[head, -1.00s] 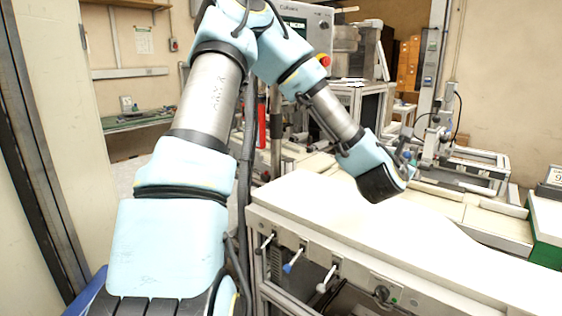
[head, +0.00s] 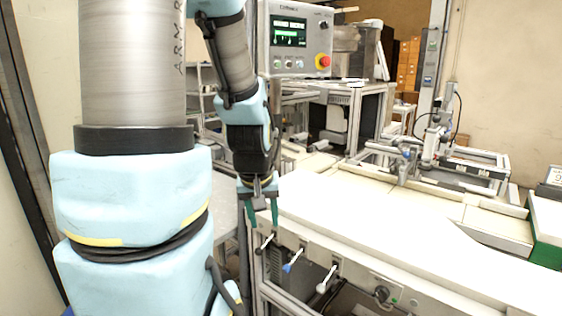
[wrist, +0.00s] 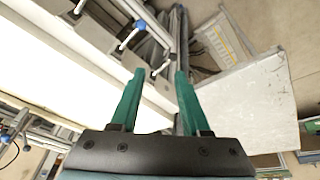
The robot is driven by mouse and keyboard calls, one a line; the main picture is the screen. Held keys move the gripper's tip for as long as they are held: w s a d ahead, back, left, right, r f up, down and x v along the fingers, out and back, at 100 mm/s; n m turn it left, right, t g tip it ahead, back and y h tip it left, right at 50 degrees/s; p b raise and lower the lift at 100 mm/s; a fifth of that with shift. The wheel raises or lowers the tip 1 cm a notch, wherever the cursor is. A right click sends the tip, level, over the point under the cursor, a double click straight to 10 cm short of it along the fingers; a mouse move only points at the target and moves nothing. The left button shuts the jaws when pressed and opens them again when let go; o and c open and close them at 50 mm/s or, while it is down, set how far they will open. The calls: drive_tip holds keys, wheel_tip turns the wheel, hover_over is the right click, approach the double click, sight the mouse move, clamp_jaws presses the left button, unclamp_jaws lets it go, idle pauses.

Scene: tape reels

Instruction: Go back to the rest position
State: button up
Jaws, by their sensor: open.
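My gripper (head: 263,222) points down at the left end of the white worktable (head: 400,225) in the head view. Its two green fingers are apart with nothing between them. In the wrist view my gripper (wrist: 155,95) also shows open and empty, with the table's edge and its levers beyond the fingertips. My arm is folded, with its large light-blue and grey links filling the left of the head view. No tape reel can be made out.
Several levers (head: 292,262) stick out from the table's front. A control panel (head: 297,38) with a red button stands behind my arm. A metal fixture (head: 405,165) stands on the table's far side. A green-sided box (head: 546,250) is at the right. The middle tabletop is clear.

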drive_tip(key=s+a+f+m+g+b, duration=0.1)
drive_tip(key=s+f+b, duration=0.3)
drive_tip(key=f+b, duration=0.4)
drive_tip(key=shift+s+a+f+m+g+y, duration=0.35)
drive_tip(key=shift+a+g, duration=0.15)
drive_tip(key=shift+a, duration=0.4)
idle(1.2)
